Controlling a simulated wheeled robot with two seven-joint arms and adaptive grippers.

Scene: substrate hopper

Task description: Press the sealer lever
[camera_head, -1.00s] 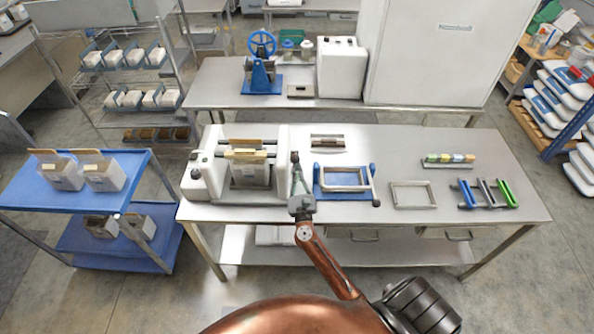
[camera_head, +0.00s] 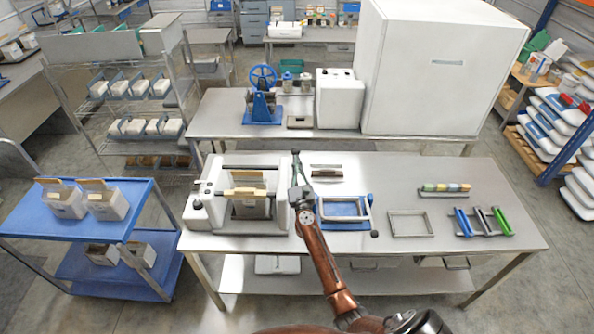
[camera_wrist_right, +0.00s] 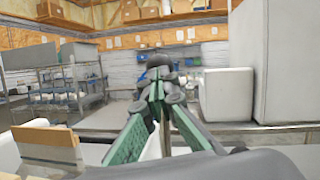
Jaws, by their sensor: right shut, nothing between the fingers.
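The sealer (camera_head: 208,200) is a white machine on the left part of the near steel table. A clear bag with a tan top strip (camera_head: 246,193) sits between its side blocks, under a crossbar. My right gripper (camera_head: 296,155) is at the sealer's right end, its fingers upright and closed together with nothing held. In the right wrist view its green-sided fingers (camera_wrist_right: 158,78) meet at dark tips, with a white part partly hidden behind them. The lever cannot be made out clearly; my gripper covers that side, and contact cannot be judged. My left gripper is out of view.
A blue frame fixture (camera_head: 345,224) with a dark knob stands just right of my arm. A grey frame (camera_head: 411,236), a coloured block strip (camera_head: 444,187) and a tool rack (camera_head: 483,235) lie farther right. A blue trolley (camera_head: 135,226) with bags stands left.

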